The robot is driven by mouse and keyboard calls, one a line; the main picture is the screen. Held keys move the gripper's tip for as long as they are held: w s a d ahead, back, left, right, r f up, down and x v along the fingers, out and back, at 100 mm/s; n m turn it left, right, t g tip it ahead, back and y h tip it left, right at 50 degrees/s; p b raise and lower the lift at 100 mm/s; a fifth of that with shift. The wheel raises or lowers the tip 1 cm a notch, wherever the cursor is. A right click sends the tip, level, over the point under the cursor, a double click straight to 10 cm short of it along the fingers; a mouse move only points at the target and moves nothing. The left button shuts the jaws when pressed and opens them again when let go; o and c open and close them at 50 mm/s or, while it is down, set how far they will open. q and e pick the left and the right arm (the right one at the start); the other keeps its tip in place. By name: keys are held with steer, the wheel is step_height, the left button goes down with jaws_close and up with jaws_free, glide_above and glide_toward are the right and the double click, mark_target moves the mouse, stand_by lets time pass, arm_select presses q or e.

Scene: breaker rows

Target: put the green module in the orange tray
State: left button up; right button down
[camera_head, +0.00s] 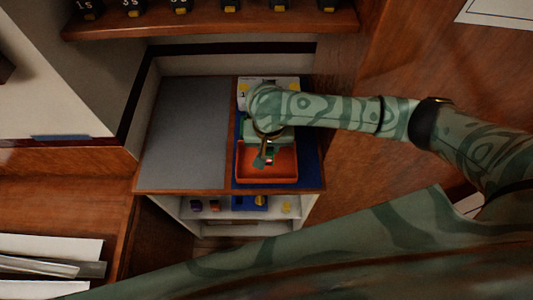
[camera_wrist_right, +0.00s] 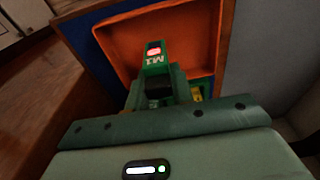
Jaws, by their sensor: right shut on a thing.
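The green module (camera_wrist_right: 154,57), marked with white letters and a red lit window, is between the fingers of my right gripper (camera_wrist_right: 158,85). In the head view, my right gripper (camera_head: 265,154) is over the orange tray (camera_head: 267,180). The wrist view shows the module's far end against the inside of the orange tray (camera_wrist_right: 203,40). I cannot tell whether the module touches the tray floor. My right arm hides part of the tray's back in the head view. My left gripper is not in view.
The tray stands on a blue mat (camera_head: 309,160) on a low cabinet. A grey mat (camera_head: 185,130) to its left is bare. A shelf (camera_head: 215,25) with several dark modules is above. A lower shelf (camera_head: 205,215) holds small coloured items.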

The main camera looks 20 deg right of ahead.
mark_target(267, 152)
steer(key=f+b, duration=0.1)
steer(key=f, duration=0.1)
steer(key=f+b, duration=0.1)
steer(key=f, duration=0.1)
steer(key=shift+w+a+b, duration=0.15)
steer(key=shift+w+b, duration=0.2)
steer(key=shift+r, duration=0.1)
steer(key=c, duration=1.2)
jaws_free()
steer(key=r+p, duration=0.2)
steer(key=r, duration=0.2)
steer(key=s+r+p, duration=0.1)
steer(key=r+p, duration=0.1)
steer(key=r, duration=0.2)
steer(key=r+p, duration=0.2)
steer(key=r, duration=0.2)
steer(key=shift+s+a+p, duration=0.2)
steer(key=shift+s+p, duration=0.05)
steer(key=shift+p, duration=0.15)
